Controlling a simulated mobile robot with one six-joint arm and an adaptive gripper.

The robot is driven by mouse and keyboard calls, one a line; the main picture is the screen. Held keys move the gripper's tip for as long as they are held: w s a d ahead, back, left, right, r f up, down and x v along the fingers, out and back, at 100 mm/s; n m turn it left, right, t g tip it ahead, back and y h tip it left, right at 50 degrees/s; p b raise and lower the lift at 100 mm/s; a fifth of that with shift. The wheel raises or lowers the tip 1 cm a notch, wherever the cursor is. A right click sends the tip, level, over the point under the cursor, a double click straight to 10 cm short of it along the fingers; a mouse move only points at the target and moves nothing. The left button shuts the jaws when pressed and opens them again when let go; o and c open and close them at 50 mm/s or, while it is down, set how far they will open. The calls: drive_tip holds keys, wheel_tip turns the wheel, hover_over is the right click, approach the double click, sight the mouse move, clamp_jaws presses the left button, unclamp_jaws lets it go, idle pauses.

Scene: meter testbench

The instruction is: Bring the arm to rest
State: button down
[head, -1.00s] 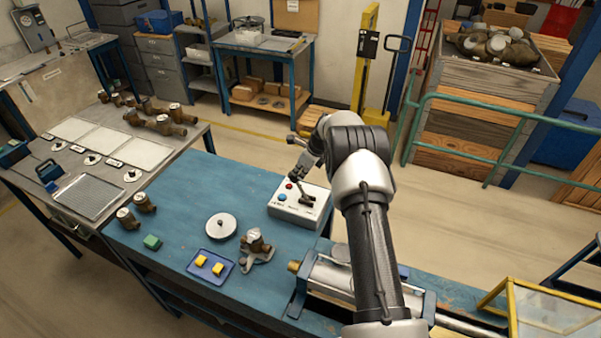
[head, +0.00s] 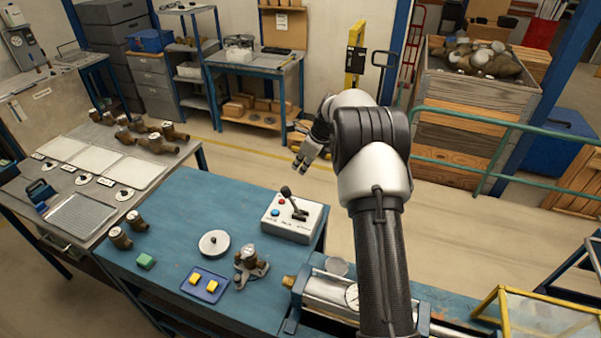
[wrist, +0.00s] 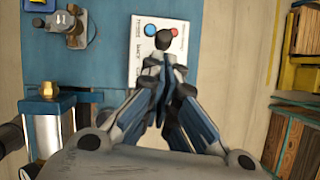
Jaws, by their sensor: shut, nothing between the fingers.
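My arm rises from the lower right of the head view and bends at its elbow, with my gripper (head: 302,161) beyond the far edge of the blue bench, up and right of the control box. In the wrist view my gripper (wrist: 170,75) has its fingers together with nothing between them. The white control box (head: 291,219) stands on the blue bench (head: 190,205), with a red button, a blue button and a black lever. The box also shows below the fingers in the wrist view (wrist: 147,62). My gripper appears clear of the lever in the head view.
A brass meter on a stand (head: 250,262), a blue tray (head: 196,293) with yellow blocks, a round white disc (head: 213,246) and a green block (head: 146,261) lie on the bench. A clamp cylinder (head: 328,293) is near my arm. A green railing (head: 470,171) stands right.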

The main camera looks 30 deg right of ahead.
idle(0.5)
drive_tip(key=s+a+r+n+h+b, duration=0.1)
drive_tip(key=s+a+r+n+b, duration=0.4)
drive_tip(key=s+a+n, duration=0.25)
drive_tip(key=s+a+r+n+b, duration=0.4)
drive_tip(key=s+a+n+b, duration=0.2)
drive_tip(key=s+a, duration=0.25)
drive_tip(key=s+a+f+n+b, duration=0.2)
drive_tip(key=s+f+n+b, duration=0.1)
drive_tip(key=s, duration=0.6)
drive_tip(key=s+a+f+n+b, duration=0.1)
drive_tip(key=s+f+n+b, duration=0.2)
drive_tip(key=s+n, duration=0.4)
drive_tip(key=s+a+f+n+h+b, duration=0.1)
drive_tip(key=s+f+n, duration=0.4)
drive_tip(key=s, duration=0.6)
drive_tip(key=a+b, duration=0.1)
drive_tip(key=b, duration=0.1)
drive_tip(key=shift+a+f+b, duration=0.3)
drive_tip(key=shift+a+f, duration=0.05)
drive_tip(key=shift+s+d, duration=0.15)
